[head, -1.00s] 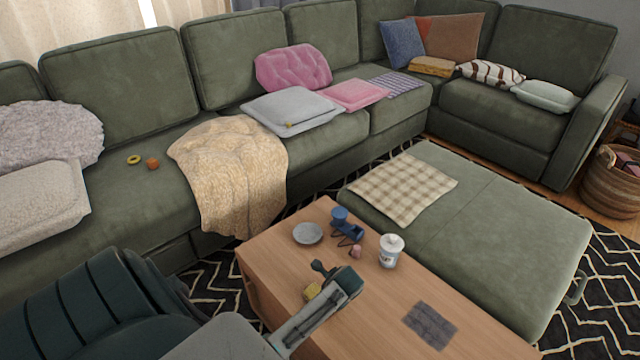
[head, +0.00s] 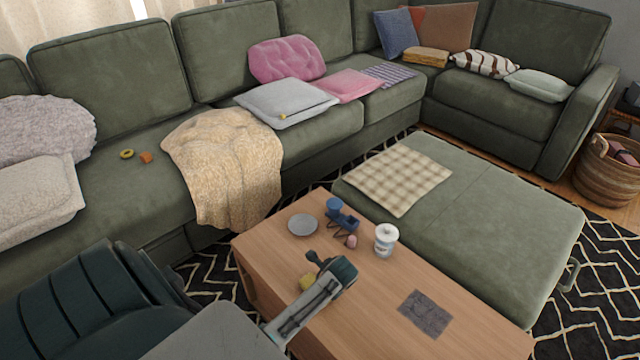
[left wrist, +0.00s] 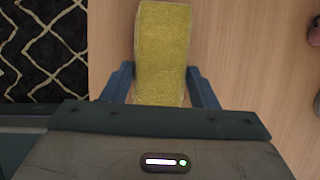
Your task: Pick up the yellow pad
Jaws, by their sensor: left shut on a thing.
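The yellow pad (head: 306,282) is a small rough-textured block, seen at the near left part of the wooden table (head: 390,300). In the left wrist view the pad (left wrist: 162,50) lies between the two blue fingers of my left gripper (left wrist: 160,72). My left gripper (head: 316,262) is shut on the pad, and in the head view the wrist partly hides it. I cannot tell whether the pad touches the table top or is just above it. My right gripper is in neither view.
On the table are a grey dish (head: 303,224), a blue object (head: 342,215), a small pink item (head: 351,241), a white jar (head: 386,240) and a dark grey cloth (head: 425,313). A green ottoman (head: 500,210) stands behind the table. The sofa (head: 330,130) runs along the back.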

